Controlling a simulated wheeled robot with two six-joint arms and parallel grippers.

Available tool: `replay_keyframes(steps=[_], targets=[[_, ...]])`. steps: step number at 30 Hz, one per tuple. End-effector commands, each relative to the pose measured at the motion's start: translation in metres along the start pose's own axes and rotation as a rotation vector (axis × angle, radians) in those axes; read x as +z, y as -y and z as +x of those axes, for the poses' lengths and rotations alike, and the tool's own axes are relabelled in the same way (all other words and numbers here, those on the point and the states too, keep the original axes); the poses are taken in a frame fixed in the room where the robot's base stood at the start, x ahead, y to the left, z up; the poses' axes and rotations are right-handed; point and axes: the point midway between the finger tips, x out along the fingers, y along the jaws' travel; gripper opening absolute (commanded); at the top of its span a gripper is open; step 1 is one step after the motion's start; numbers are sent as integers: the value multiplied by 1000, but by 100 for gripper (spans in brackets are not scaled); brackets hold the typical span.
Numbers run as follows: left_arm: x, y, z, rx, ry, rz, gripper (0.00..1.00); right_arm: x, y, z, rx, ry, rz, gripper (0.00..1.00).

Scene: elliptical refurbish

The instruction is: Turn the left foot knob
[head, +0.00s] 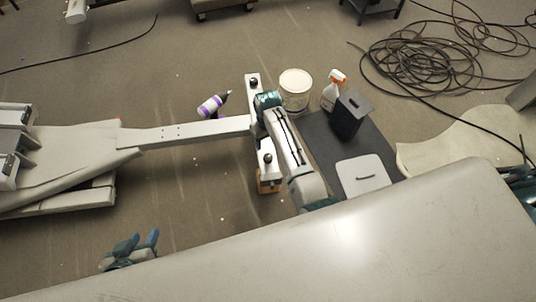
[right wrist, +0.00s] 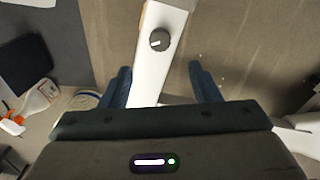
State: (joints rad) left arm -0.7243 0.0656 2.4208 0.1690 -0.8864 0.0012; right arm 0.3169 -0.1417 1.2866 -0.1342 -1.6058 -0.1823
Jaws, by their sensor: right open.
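The elliptical's white foot bar (head: 252,99) lies crosswise at the end of its long beam (head: 190,133). A dark round knob (head: 254,83) sits at its far end and another dark knob (head: 267,158) near its close end. I cannot tell which is the left one. My right gripper (right wrist: 161,86) is open and empty above the bar, fingers on either side of it. The close-end knob (right wrist: 159,40) shows beyond the fingertips, not between them. My right wrist partly hides the bar in the head view. My left gripper (head: 142,241) is open and empty, low at the left, away from the bar.
A wooden block (head: 268,184) is under the bar's close end. A white bucket (head: 296,88), spray bottle (head: 333,90), black box (head: 350,114) and dark mat (head: 325,141) lie to the right. A purple-white bottle (head: 211,106) lies beyond the beam. Coiled cable (head: 420,65) covers the far-right floor.

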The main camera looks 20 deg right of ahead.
Motion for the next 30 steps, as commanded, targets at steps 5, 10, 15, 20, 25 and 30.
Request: replay_keyframes(steps=[5,10,15,20,25,30], targets=[[2,-2,4,11,-46,-19,36,1,0,23,0,4,-1,57],[-28,0,9,8,-206,-13,36,1,0,48,1,3,-1,57],[-65,3,7,-1,-385,7,36,1,-1,67,1,2,-1,57],[-99,4,0,-7,-551,29,36,1,0,84,0,2,0,57],[-127,4,-11,-12,-701,50,36,1,0,97,0,2,0,57],[-143,4,-19,-14,-790,62,36,1,0,104,0,0,0,57]])
